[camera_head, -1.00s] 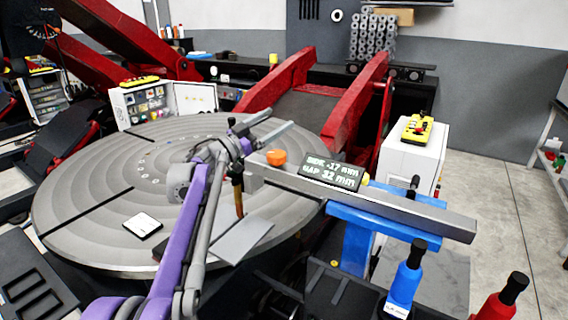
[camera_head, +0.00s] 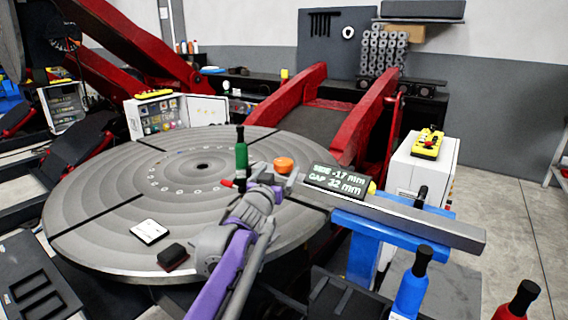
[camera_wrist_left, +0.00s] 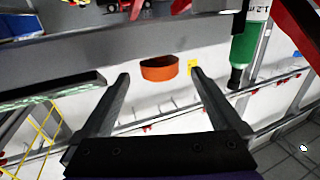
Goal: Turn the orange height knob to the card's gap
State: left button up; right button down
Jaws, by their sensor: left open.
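The orange knob (camera_head: 283,164) sits on the grey beam at the turntable's right side. It also shows in the left wrist view (camera_wrist_left: 159,69). My left gripper (camera_head: 277,178) is open and close to the knob. In the wrist view the knob appears between the two finger tips, with visual space on both sides; I cannot tell whether they touch it. My right gripper is not in view.
A green bottle-like thing (camera_head: 241,155) stands close left of the gripper. A dark block (camera_head: 172,256) is at the turntable's front edge. The beam (camera_head: 430,221) extends right over a blue support (camera_head: 362,243). Blue (camera_head: 411,285) and red (camera_head: 518,304) bottles stand at front right.

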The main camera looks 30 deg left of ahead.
aim_at(284, 160)
pick_arm(q)
jog(key=x, duration=0.5)
jog(key=shift+w+p, duration=0.2)
jog(key=shift+p, duration=0.15)
